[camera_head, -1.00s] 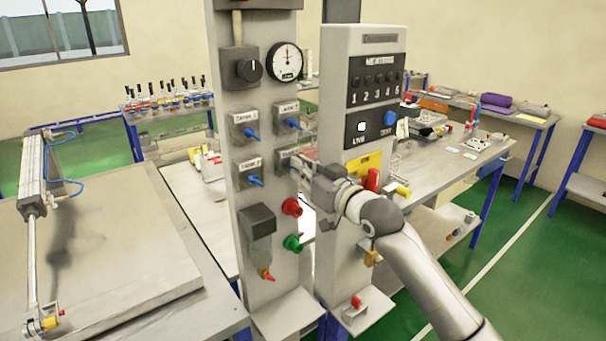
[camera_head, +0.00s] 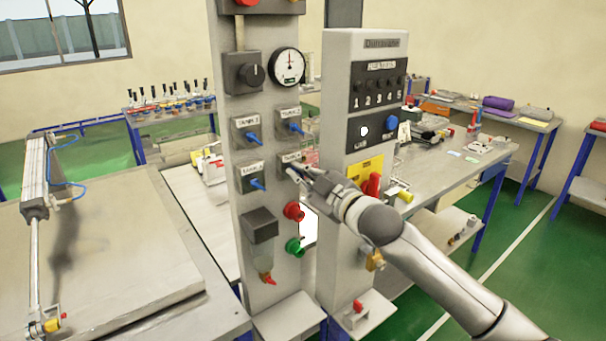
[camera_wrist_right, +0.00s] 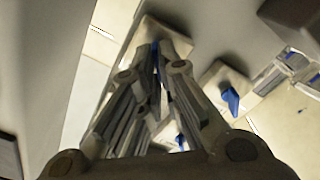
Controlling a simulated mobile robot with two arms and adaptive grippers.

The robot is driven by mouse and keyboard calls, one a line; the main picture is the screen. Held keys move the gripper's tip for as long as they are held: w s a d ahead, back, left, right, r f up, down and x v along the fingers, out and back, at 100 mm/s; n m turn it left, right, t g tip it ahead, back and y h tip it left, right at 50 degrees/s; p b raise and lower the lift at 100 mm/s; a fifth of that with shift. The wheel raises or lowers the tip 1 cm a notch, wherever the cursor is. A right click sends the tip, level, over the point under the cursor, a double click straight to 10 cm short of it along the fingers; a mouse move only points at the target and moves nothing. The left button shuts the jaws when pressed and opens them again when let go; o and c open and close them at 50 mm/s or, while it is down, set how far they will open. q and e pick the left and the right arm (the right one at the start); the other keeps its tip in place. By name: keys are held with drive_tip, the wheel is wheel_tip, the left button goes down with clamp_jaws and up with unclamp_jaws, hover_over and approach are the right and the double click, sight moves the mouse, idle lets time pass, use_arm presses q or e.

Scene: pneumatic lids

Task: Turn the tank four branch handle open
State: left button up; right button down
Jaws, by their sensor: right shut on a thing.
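The tank column (camera_head: 232,108) carries two rows of grey valve blocks with blue lever handles; their labels are too small to read surely. My right gripper (camera_head: 295,171) is at the lower right block (camera_head: 285,160) and covers most of its handle. In the wrist view my right gripper (camera_wrist_right: 164,56) is shut on a blue handle (camera_wrist_right: 156,63), with the block (camera_wrist_right: 178,40) just beyond the fingertips. The block's label is partly hidden, so I cannot confirm its number. My left gripper is not in view.
Other blue handles (camera_head: 258,184) sit close by on the column. A red knob (camera_head: 294,211) and a green knob (camera_head: 295,246) are just below my right gripper. A numbered panel column (camera_head: 342,60) stands close on the right. A flat bench plate (camera_head: 120,265) lies at left.

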drive_tip(key=shift+n, duration=0.4)
drive_tip(key=c, duration=1.6)
unclamp_jaws()
drive_tip(key=shift+c, duration=0.2)
drive_tip(key=v, duration=1.2)
